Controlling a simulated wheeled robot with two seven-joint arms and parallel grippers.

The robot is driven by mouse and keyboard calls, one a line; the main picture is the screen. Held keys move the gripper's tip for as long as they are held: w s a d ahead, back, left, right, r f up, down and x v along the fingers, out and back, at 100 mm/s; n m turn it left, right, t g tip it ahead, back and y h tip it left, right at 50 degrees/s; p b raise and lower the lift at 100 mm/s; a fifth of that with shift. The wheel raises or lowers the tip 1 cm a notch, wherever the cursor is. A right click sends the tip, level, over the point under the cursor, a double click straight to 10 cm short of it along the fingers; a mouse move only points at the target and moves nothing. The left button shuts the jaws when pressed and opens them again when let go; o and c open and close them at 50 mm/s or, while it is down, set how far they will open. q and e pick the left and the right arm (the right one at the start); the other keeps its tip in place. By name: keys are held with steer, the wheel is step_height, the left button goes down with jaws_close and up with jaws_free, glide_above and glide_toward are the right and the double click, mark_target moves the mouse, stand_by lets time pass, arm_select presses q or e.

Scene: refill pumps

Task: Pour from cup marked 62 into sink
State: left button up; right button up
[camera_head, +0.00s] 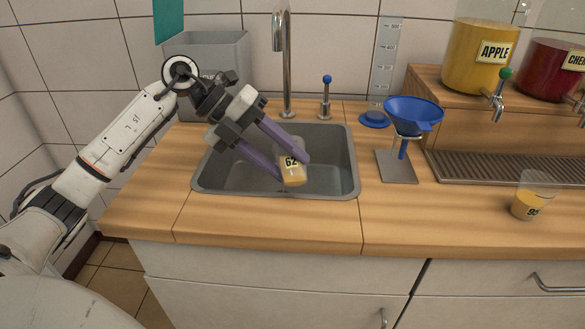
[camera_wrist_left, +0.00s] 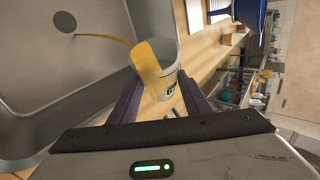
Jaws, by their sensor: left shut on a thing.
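The cup marked 62 (camera_head: 292,172) is clear and holds orange-yellow liquid. My left gripper (camera_head: 288,165) is shut on it and holds it tilted over the grey sink (camera_head: 338,160). In the left wrist view, the cup (camera_wrist_left: 168,75) has liquid along its lower side and at its rim. A thin yellow stream (camera_wrist_left: 105,38) leaves the rim and arcs into the sink (camera_wrist_left: 40,75), towards the round drain (camera_wrist_left: 65,22). The fingers hide part of the cup in the head view. My right gripper is not in view.
The tap (camera_head: 284,60) and a blue-knobbed lever (camera_head: 326,97) stand behind the sink. A grey bin (camera_head: 215,55) is at the back left. A blue funnel on a stand (camera_head: 412,115) and a cup marked 95 (camera_head: 530,203) are to the right. The front counter is clear.

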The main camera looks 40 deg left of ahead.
arm_select(q)
steer(key=shift+r, duration=0.2)
steer(key=shift+f, duration=0.1)
steer(key=shift+f, duration=0.1)
steer(key=shift+w+a+f, duration=0.15)
steer(key=shift+a+f, duration=0.05)
steer(key=shift+f, duration=0.25)
steer(key=shift+r, duration=0.1)
steer(key=shift+r+g+h+p, duration=0.15)
steer(key=shift+g+h+p, duration=0.15)
steer(key=shift+p, duration=0.4)
